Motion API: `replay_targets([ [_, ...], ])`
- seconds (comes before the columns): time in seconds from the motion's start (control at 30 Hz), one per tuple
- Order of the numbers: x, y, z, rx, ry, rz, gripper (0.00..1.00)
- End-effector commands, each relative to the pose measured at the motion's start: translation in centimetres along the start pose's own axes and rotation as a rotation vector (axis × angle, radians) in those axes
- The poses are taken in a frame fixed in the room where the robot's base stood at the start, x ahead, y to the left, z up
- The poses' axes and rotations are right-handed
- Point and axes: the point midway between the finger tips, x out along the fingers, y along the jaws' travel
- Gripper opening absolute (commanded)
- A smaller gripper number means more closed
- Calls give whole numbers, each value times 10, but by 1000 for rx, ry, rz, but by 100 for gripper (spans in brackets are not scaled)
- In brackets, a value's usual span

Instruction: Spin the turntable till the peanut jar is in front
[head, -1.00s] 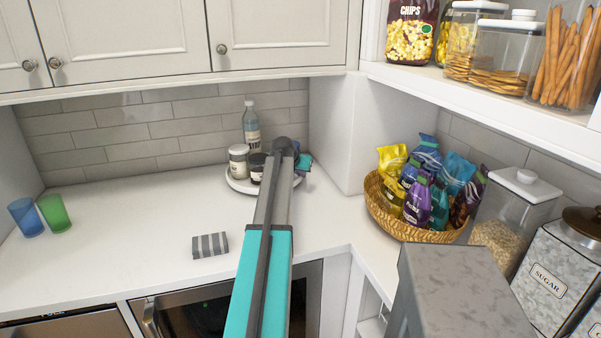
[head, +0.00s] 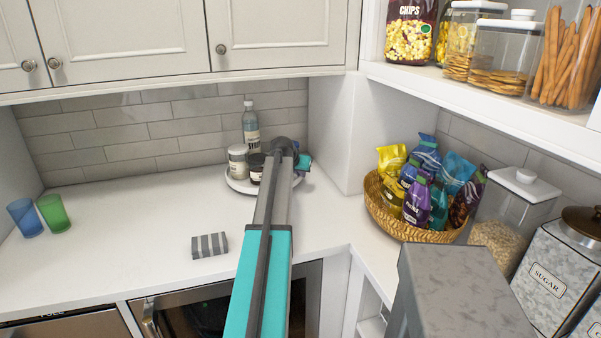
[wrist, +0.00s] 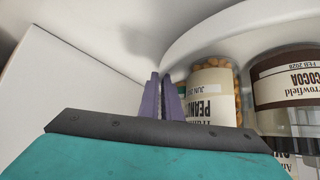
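The white turntable (head: 236,185) stands against the back wall, and its rim crosses the top of the wrist view (wrist: 205,25). In the inverted wrist view, the peanut jar (wrist: 212,95) stands on it beside my fingers, with nuts showing through the glass. The cocoa jar (wrist: 285,88) is next to it. In the head view my arm covers the turntable's right part, and I cannot make out the peanut jar. My gripper (wrist: 161,95) has its two purple fingers together, close to the peanut jar; I cannot tell whether they touch it.
A pale jar (head: 238,161), a dark-lidded jar (head: 257,166) and a bottle (head: 250,126) stand at the turntable. A striped block (head: 210,245) and two cups (head: 53,214) are on the counter. A snack basket (head: 400,229) sits right of the wall corner.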

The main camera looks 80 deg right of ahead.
Motion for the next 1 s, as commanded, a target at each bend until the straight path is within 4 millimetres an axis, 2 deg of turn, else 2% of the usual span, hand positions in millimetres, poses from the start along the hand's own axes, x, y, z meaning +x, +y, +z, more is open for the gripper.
replay_targets([
  [0.2,-1,-5,0,0,0,-8,0],
  [0.23,13,-9,-14,1,-1,-7,0],
  [0.3,4,-6,-4,2,0,-8,0],
  [0.4,1,-5,-2,2,2,-8,0],
  [0.77,-1,-2,0,9,2,-1,0],
  [1.0,-2,10,1,37,2,32,0],
])
